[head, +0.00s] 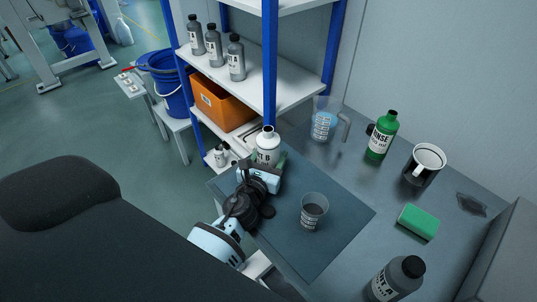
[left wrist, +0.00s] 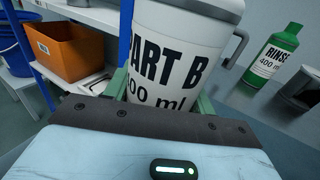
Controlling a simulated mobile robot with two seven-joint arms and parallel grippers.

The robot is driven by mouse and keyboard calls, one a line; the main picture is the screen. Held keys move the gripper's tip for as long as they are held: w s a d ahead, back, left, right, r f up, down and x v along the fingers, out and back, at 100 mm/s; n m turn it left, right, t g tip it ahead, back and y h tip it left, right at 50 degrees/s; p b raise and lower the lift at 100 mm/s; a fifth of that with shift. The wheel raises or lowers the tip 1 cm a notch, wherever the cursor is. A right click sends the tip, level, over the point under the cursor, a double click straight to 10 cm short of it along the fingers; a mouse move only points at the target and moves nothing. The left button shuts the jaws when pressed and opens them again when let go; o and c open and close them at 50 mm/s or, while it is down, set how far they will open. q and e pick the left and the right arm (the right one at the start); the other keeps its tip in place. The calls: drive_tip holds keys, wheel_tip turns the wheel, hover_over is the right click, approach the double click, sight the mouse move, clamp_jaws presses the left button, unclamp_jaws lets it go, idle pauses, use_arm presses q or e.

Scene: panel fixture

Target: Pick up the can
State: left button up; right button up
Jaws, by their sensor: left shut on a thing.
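My left gripper (head: 266,166) is shut on a white bottle (head: 267,146) with a dark cap, near the left edge of the dark mat. In the left wrist view the white bottle (left wrist: 182,45) fills the space between the green-grey fingers (left wrist: 160,100), and its label reads "PART B" and "00 ml". It looks upright; its base is hidden by the gripper, so I cannot tell whether it touches the mat. No other object is clearly a can. My right gripper is not in view.
The dark mat (head: 340,215) carries a clear cup (head: 313,212). Around it stand a jug (head: 324,120), a green rinse bottle (head: 381,137), a mug (head: 424,165), a green sponge (head: 418,222) and a grey bottle (head: 396,278). A shelf with blue posts (head: 269,60) rises close behind the gripper.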

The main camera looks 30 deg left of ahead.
sight(270, 144)
use_arm(q)
wheel_tip(270, 144, up, 5)
drive_tip(key=p, duration=0.2)
drive_tip(key=shift+s+f+p, duration=0.15)
drive_tip(key=shift+p, duration=0.25)
drive_tip(key=s, duration=1)
drive_tip(key=s+b, duration=0.1)
drive_tip(key=s, duration=0.4)
drive_tip(key=shift+d, duration=0.3)
drive_tip(key=shift+s+r, duration=0.2)
drive_tip(key=shift+s, duration=0.15)
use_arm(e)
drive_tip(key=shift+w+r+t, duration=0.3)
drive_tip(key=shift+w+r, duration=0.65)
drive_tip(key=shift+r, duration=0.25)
use_arm(q)
drive_tip(key=shift+r, duration=0.1)
